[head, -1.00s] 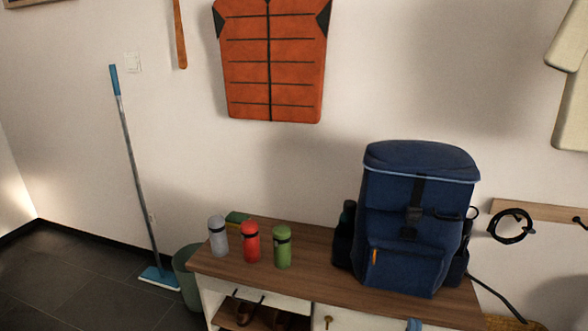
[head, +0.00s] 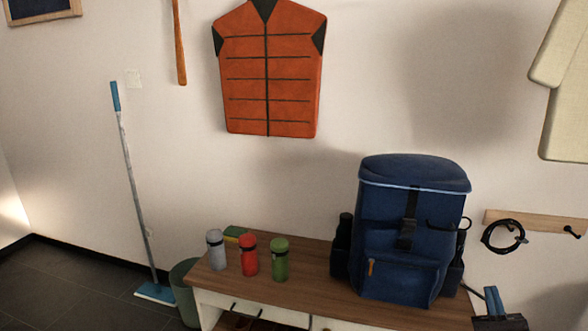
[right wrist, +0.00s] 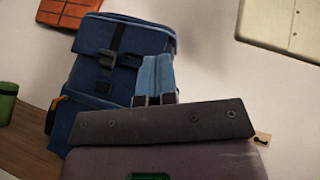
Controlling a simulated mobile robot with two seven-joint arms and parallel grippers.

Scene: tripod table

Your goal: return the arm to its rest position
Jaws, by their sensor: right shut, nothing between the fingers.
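My right gripper (head: 492,295) shows at the lower right of the head view, to the right of the blue backpack and apart from it. Its two blue fingers are together with nothing between them. In the right wrist view the shut fingers (right wrist: 157,78) point up in front of the blue backpack (right wrist: 115,60). Most of my right arm is outside the head view. My left gripper is not in view.
The backpack (head: 408,235) stands on a wooden bench (head: 310,285). Grey (head: 215,250), red (head: 248,255) and green (head: 280,260) bottles stand left of it. A hook rail (head: 540,222) with a black loop is on the wall above my gripper.

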